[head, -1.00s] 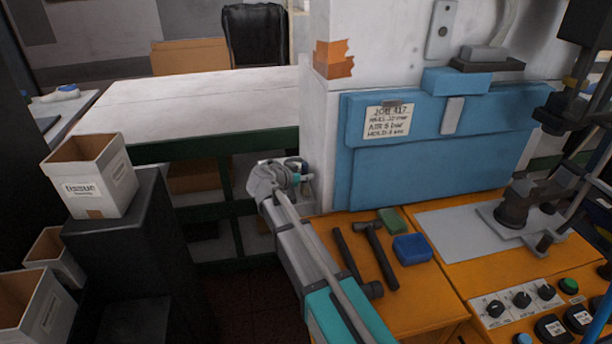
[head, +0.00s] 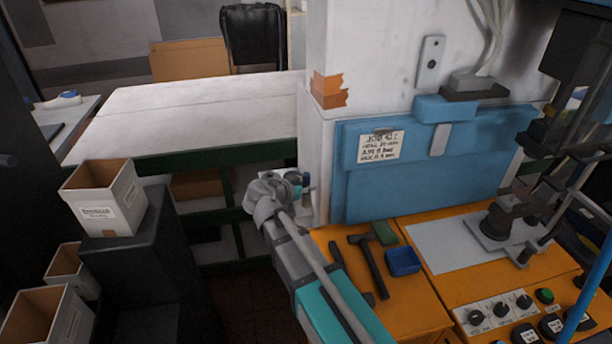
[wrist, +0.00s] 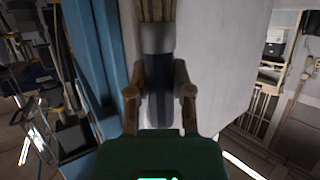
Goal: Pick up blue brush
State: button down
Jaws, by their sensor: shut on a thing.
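The blue brush (wrist: 158,78) shows in the wrist view with a dark blue handle, a grey ferrule and tan bristles pointing to the top of the picture. My gripper (wrist: 160,94) is shut on its handle, with one finger on each side. In the head view my gripper (head: 297,186) is at the end of my arm, in front of the white pillar and left of the orange bench. The brush is mostly hidden or too small to make out there.
The orange bench (head: 410,310) holds a hammer (head: 373,268), a dark stick-like tool (head: 338,253), a green block (head: 385,233) and a blue tray (head: 403,262). A blue panel (head: 440,170) stands behind. White boxes (head: 105,200) are at left.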

jog(key=shift+s+d+r+p, duration=0.1)
jog(key=shift+s+r+p, duration=0.15)
jog(key=shift+s, duration=0.45)
jog(key=shift+s+d+r+p, duration=0.2)
jog(key=shift+s+r, duration=0.15)
jog(key=shift+s, duration=0.3)
jog(key=shift+s+d+r+p, duration=0.1)
jog(key=shift+s+r+p, duration=0.15)
jog(key=shift+s, duration=0.45)
jog(key=shift+s, duration=0.1)
